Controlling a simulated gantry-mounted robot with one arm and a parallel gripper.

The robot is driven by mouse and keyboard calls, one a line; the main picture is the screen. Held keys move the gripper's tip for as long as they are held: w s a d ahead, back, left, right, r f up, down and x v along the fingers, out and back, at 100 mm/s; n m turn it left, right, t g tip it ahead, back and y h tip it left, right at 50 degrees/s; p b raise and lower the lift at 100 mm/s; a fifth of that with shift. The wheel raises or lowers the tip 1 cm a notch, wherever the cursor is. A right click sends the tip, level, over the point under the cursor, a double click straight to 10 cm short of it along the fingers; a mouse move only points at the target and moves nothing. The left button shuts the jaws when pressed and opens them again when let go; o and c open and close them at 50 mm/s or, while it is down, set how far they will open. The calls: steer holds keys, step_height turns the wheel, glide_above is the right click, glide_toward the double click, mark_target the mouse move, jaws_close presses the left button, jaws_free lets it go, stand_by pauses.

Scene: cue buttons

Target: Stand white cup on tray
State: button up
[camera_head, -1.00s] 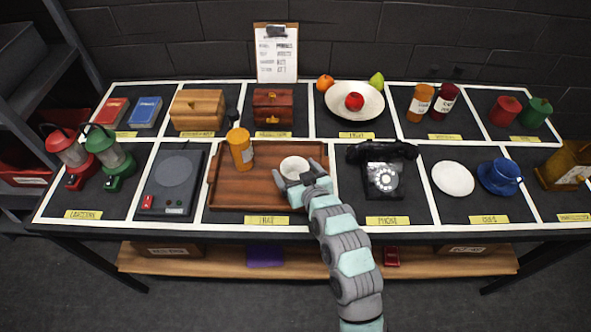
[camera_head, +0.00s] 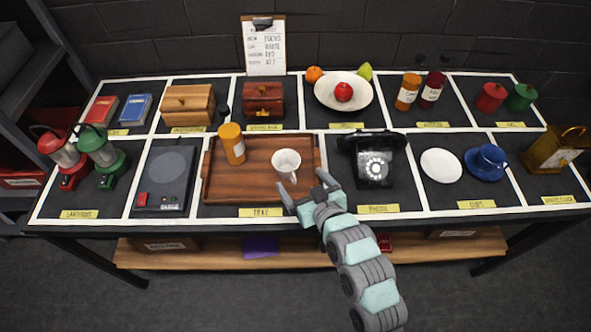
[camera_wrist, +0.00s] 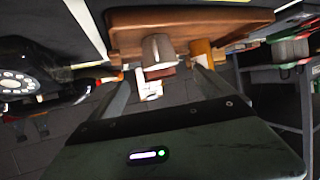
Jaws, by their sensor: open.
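The white cup (camera_head: 286,166) stands upright on the brown wooden tray (camera_head: 262,194), right of its middle. An orange bottle (camera_head: 234,150) also stands on the tray, left of the cup. My gripper (camera_head: 307,189) is open and empty at the tray's front right corner, apart from the cup and in front of it. In the wrist view the cup (camera_wrist: 158,50) shows beyond my open fingers, with the tray (camera_wrist: 190,20) behind it.
A black telephone (camera_head: 374,168) stands right of the tray, and a grey device (camera_head: 168,172) with a red button stands left. A white plate (camera_head: 440,166) and a blue cup (camera_head: 486,160) are farther right. The tray's front left is clear.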

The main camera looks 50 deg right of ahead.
steer(key=shift+s+a+r, duration=0.2)
steer(key=shift+s+r, duration=0.1)
steer(key=shift+s, duration=0.2)
